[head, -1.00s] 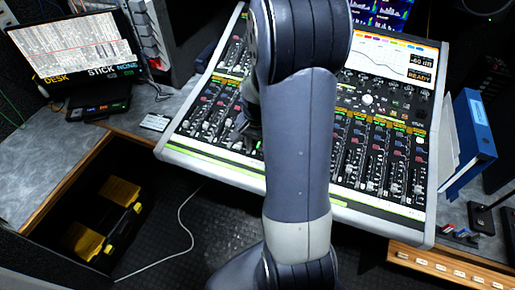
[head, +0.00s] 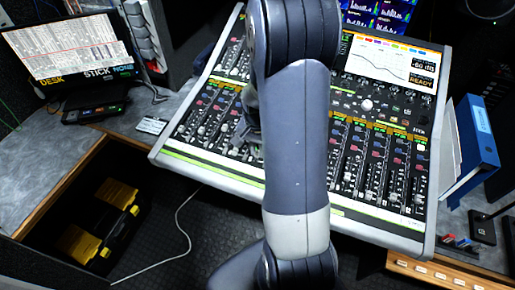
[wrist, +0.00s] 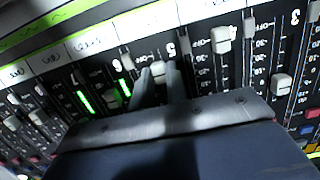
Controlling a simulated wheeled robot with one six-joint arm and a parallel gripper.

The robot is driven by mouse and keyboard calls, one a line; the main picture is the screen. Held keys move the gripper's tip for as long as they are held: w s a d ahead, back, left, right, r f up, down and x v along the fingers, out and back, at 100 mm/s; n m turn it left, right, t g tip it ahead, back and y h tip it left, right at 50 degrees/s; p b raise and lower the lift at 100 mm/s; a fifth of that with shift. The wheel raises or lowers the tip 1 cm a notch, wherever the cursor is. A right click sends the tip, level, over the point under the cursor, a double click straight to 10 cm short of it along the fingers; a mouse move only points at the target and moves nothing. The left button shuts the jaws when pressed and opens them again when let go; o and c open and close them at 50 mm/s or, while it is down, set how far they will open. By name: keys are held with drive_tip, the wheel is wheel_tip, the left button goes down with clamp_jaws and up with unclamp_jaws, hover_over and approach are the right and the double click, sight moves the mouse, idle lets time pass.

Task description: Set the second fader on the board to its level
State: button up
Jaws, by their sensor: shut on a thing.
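The mixing board (head: 190,163) fills the middle of the head view, with rows of faders and a light front edge. My gripper (head: 246,135) is low over its left half, partly hidden by my arm. In the wrist view, my gripper (wrist: 160,78) has its two fingers on either side of a pale fader cap (wrist: 158,70), close to the board's front strip. The fingers are shut on this cap. Neighbouring fader caps (wrist: 221,39) and (wrist: 281,84) stand apart to the right. I cannot tell from the head view which fader is held.
A screen (head: 390,62) on the board reads READY. A monitor (head: 68,47) stands at the left, blue binders (head: 478,135) at the right. A yellow-and-black case (head: 105,222) lies in the recess below. Other fader caps are close on both sides of my fingers.

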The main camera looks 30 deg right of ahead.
clamp_jaws()
drive_tip(key=shift+w+d+r, duration=0.15)
drive_tip(key=shift+w+d, duration=0.4)
drive_tip(key=shift+d, duration=0.2)
drive_tip(key=shift+w+d+r, duration=0.1)
drive_tip(key=shift+w+d, duration=0.45)
drive_tip(key=shift+d, duration=0.15)
drive_tip(key=o, duration=0.8)
unclamp_jaws()
wheel_tip(320, 180, up, 11)
drive_tip(key=shift+f, duration=0.1)
